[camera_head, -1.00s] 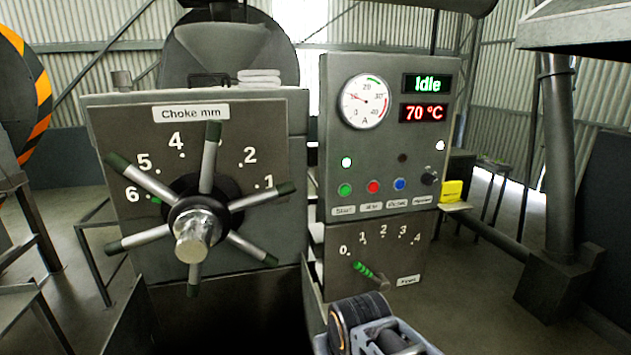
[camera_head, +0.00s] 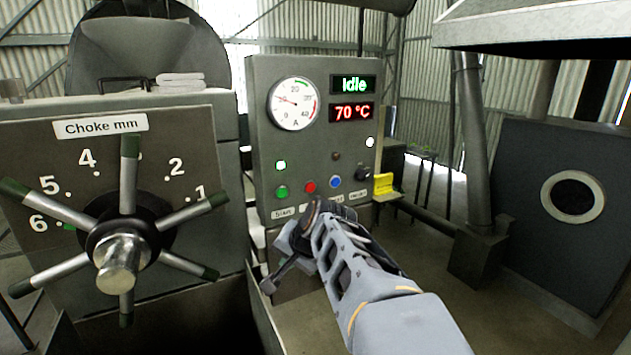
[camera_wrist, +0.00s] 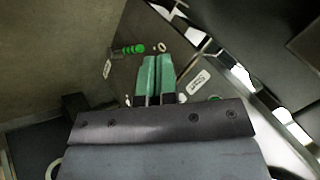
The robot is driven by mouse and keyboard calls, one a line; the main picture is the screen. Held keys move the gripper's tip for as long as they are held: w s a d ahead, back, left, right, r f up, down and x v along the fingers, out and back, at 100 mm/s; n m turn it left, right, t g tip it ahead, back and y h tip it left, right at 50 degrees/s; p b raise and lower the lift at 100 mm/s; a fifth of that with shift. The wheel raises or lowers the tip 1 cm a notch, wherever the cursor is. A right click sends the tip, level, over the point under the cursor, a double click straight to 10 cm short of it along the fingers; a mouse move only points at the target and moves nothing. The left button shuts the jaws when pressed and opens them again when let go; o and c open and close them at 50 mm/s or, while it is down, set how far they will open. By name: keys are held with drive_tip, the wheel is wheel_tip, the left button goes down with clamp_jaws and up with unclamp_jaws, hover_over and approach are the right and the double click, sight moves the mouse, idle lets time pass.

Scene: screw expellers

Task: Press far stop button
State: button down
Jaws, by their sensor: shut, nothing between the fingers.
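The control panel (camera_head: 258,135) carries a green button (camera_head: 282,191), a red button (camera_head: 310,187) and a blue button (camera_head: 335,182) in a row. The label under the red button is partly covered by my arm. The display above reads Idle. My gripper (camera_wrist: 156,62) is shut and empty in the wrist view, its two green fingers side by side. In the head view my arm and wrist stand in front of the lower panel, below the button row. The wrist view shows a Start label (camera_wrist: 197,82) and a green button (camera_wrist: 215,98) right of the fingers.
A choke wheel with spokes (camera_head: 122,255) projects at the left. A green-handled lever (camera_wrist: 130,49) sits beyond the fingers in the wrist view. A yellow block (camera_head: 383,184) is right of the panel. A dark box with a round opening (camera_head: 535,200) stands at the right.

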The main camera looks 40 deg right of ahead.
drive_tip(key=w+d+r+m+t+h+p, duration=0.1)
drive_tip(key=d+r+m+t, duration=0.3)
drive_tip(key=d+r+m, duration=0.4)
drive_tip(key=w+d+r+h, duration=0.1)
drive_tip(key=d+r, duration=0.3)
drive_tip(key=d, duration=0.3)
drive_tip(key=shift+d+m+h, duration=0.2)
drive_tip(key=shift+m+h, duration=0.1)
drive_tip(key=shift+m, duration=0.1)
drive_tip(key=shift+w, duration=0.15)
drive_tip(key=p, duration=0.2)
approach(311, 186)
wheel_tip(311, 186, down, 3)
drive_tip(key=w, duration=0.2)
drive_tip(key=w+p, duration=0.1)
drive_tip(key=w, duration=0.1)
drive_tip(key=shift+w+d+f+p, duration=0.2)
drive_tip(key=shift+d+f+p, duration=0.1)
drive_tip(key=shift+w+d+f, duration=0.1)
drive_tip(key=shift+w, duration=0.65)
